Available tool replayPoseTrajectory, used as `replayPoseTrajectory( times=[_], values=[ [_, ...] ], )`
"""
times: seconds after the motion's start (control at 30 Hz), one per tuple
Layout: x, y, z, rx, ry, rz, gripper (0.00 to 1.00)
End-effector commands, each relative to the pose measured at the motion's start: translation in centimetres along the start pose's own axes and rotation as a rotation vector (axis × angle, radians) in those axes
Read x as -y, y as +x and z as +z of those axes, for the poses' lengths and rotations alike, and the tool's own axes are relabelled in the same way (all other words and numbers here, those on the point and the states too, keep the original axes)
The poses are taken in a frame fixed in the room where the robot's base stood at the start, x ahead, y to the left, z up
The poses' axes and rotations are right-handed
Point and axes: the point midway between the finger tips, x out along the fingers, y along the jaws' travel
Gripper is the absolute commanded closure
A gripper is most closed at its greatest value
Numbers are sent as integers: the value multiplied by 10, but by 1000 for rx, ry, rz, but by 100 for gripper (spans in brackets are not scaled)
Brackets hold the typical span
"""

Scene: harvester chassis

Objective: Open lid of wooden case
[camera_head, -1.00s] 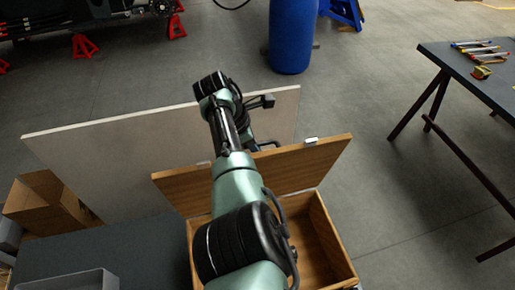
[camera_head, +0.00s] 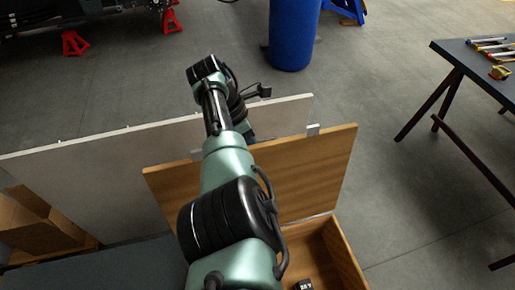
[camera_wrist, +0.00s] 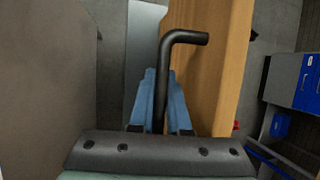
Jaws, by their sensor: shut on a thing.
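The wooden case (camera_head: 343,252) stands open in front of me, and part of its inside shows to the right of my arm. Its wooden lid (camera_head: 310,165) is raised at the far side, with its inner face toward me. In the wrist view, my gripper (camera_wrist: 165,75) has its blue fingers shut on a black bent rod (camera_wrist: 188,37). The rod passes in front of the wooden lid (camera_wrist: 215,75); whether it touches the lid I cannot tell. In the head view my arm hides the fingers and the middle of the lid.
A pale board (camera_head: 90,170) stands upright behind the case. Cardboard boxes (camera_head: 40,225) are at the left. A blue barrel (camera_head: 293,35) stands farther back. A dark table (camera_head: 480,65) with tools is at the right. Grey floor between is clear.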

Motion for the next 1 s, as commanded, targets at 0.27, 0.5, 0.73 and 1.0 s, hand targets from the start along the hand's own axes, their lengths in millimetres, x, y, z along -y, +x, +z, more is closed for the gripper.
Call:
replayPoseTrajectory(
  times=[0.27, 0.5, 0.73, 1.0],
  values=[
    [4, 5, -3, -3, -10, -25, 100],
    [4, 6, -3, -3, -10, -26, 100],
    [4, 4, -2, -2, -8, -23, 73],
    [4, 0, -1, -1, -7, -19, 73]
  ],
)
